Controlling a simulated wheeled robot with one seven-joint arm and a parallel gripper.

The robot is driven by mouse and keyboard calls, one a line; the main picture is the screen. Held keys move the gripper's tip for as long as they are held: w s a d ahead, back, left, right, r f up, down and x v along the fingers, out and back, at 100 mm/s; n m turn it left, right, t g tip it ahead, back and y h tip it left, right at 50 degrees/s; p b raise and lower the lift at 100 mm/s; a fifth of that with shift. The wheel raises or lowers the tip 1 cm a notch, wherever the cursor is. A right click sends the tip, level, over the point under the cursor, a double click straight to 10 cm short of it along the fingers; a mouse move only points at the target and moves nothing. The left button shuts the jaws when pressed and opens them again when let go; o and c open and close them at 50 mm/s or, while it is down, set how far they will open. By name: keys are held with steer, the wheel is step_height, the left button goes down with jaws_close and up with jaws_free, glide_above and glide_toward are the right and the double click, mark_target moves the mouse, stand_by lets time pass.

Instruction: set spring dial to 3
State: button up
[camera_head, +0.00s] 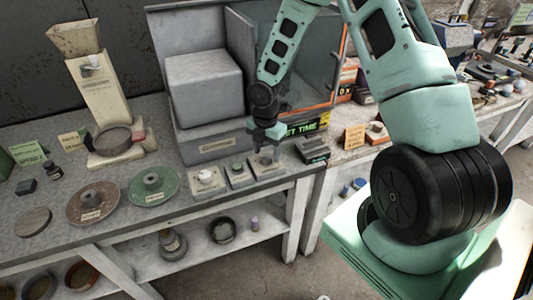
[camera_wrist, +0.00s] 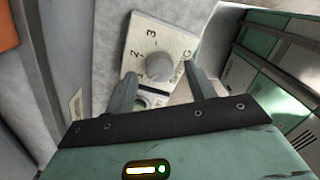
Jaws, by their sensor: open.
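The spring dial is a pale plate (camera_wrist: 176,34) marked 1, 2 and 3, with a round grey knob (camera_wrist: 159,66). It fills the upper middle of the wrist view. In the head view the dial (camera_head: 268,171) is the right one of three small control blocks at the bench's front edge. My gripper (camera_head: 266,146) is above it, pointing down. In the wrist view my gripper (camera_wrist: 161,76) is open, one finger to each side of the knob's lower part, with gaps. I cannot tell how far above the knob the fingertips are, or where the knob points.
A block with a green button (camera_head: 238,168) and one with a white knob (camera_head: 205,177) stand left of the dial. A dark box (camera_head: 313,150) is close on the right. A grey machine (camera_head: 205,90) stands behind. Green and brown discs (camera_head: 153,187) lie further left.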

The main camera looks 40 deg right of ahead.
steer(key=shift+f, duration=0.75)
steer(key=c, duration=1)
